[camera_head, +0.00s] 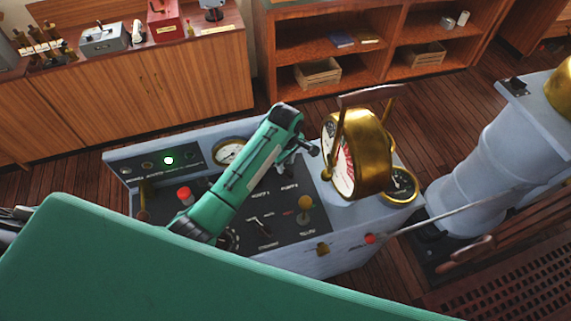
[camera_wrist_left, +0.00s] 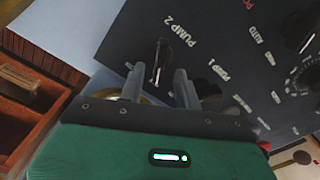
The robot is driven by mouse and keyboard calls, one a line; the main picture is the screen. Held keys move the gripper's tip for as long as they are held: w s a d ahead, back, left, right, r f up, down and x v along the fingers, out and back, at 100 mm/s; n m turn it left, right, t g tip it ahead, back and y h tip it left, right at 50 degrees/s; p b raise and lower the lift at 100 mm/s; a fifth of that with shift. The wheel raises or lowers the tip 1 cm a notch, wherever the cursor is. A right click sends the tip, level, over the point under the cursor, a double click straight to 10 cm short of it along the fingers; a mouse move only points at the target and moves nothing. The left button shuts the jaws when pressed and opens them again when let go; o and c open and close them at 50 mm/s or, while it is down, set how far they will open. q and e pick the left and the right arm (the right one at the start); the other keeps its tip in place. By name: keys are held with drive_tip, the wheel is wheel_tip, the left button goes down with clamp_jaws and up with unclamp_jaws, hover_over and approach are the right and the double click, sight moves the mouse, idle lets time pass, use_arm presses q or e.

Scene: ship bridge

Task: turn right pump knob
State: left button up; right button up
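The PUMP 2 knob (camera_wrist_left: 160,62) is a dark, narrow knob on the dark console panel (camera_wrist_left: 230,35). In the left wrist view it lies between the two grey fingers of my left gripper (camera_wrist_left: 158,82), with a gap visible on each side. I cannot tell whether either finger touches it. The PUMP 1 knob (camera_wrist_left: 207,88) is partly hidden by the right-hand finger. In the head view my left gripper (camera_head: 292,160) is at the upper part of the console (camera_head: 340,262), above the PUMP 2 label, and hides the knob. My right gripper is not in view.
A brass gauge (camera_head: 360,153) with a handle above it stands just right of my left gripper. Shelves (camera_head: 345,45) stand behind.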

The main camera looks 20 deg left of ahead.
sight(286, 172)
use_arm(q)
drive_tip(key=shift+f, duration=1.3)
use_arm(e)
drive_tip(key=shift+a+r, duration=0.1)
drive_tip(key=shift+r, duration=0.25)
use_arm(q)
drive_tip(key=shift+c, duration=0.4)
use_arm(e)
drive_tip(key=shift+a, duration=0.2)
use_arm(q)
clamp_jaws()
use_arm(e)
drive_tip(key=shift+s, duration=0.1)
